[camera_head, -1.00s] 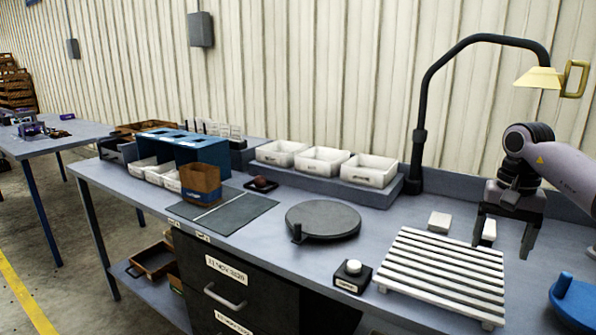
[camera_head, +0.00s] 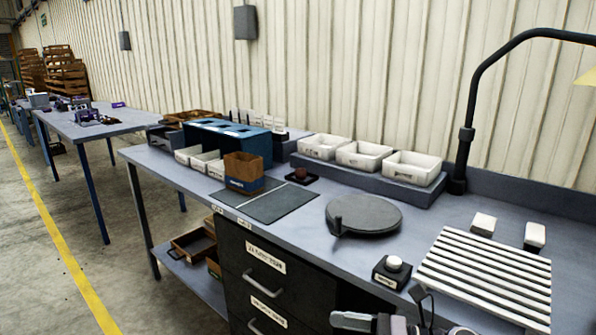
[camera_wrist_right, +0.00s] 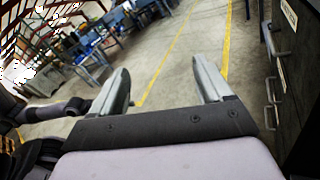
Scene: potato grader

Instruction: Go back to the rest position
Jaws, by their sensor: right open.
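My right gripper (camera_wrist_right: 161,76) is open in the right wrist view, with nothing between its two fingers. It is in front of the workbench, over the floor, with the drawer front (camera_wrist_right: 288,70) close on its right. In the head view, only a partial piece of my own arm hardware shows at the bottom edge. My left gripper is not clearly in view; a grey and black arm link of mine shows at the left of the wrist view.
The workbench (camera_head: 300,232) holds a round dark turntable (camera_head: 366,214), a white slatted rack (camera_head: 485,275), a push button (camera_head: 392,270), white bins (camera_head: 364,155), a brown and blue box (camera_head: 244,172) and a lamp (camera_head: 466,140). The floor aisle (camera_head: 110,275) at left is clear.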

